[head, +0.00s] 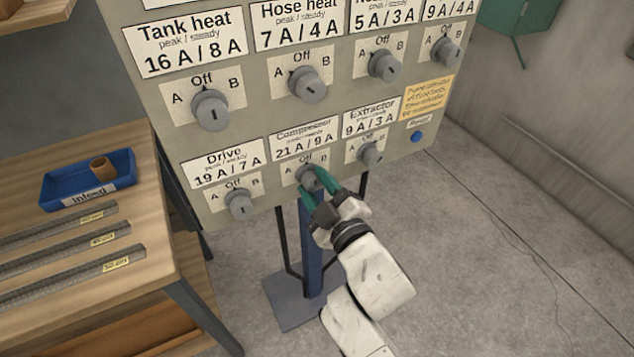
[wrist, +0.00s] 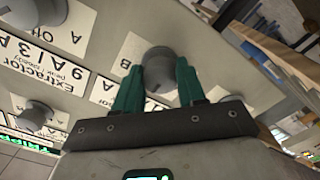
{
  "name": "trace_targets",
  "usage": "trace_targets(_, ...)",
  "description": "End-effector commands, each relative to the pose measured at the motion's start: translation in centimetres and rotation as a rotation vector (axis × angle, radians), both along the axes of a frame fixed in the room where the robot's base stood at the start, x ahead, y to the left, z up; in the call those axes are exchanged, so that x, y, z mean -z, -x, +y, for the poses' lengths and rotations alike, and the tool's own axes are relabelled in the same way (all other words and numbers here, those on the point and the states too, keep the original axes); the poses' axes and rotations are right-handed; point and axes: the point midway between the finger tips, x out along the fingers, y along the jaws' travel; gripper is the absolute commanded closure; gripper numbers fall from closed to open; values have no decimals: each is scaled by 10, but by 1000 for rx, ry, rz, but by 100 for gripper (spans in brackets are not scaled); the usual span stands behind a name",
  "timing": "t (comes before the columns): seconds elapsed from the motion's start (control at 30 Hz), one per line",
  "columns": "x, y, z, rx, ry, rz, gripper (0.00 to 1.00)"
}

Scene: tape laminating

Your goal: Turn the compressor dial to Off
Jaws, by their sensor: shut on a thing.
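The Compressor dial (head: 308,178) is a grey knob in the lower row of the panel, under a label reading 21 A / 9 A, with A, Off and B marked around it. My gripper (head: 318,180) has its green fingers closed on the sides of this knob. In the wrist view the knob (wrist: 158,62) sits between the two green fingertips (wrist: 158,85). The fingers and hand partly hide the knob, and I cannot tell which mark its pointer faces.
The Drive dial (head: 240,205) is left of the Compressor dial and the Extractor dial (head: 370,154) is close on its right. A blue Reset button (head: 417,137) is further right. A wooden bench (head: 60,250) with a blue tray (head: 60,196) stands at left.

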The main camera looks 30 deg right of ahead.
Motion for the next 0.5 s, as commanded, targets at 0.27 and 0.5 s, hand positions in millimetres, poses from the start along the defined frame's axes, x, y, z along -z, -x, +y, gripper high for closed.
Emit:
trace_targets(0.27,0,0,0,-1,34,0,91)
trace_targets(0.5,0,0,1,-1,33,0,91)
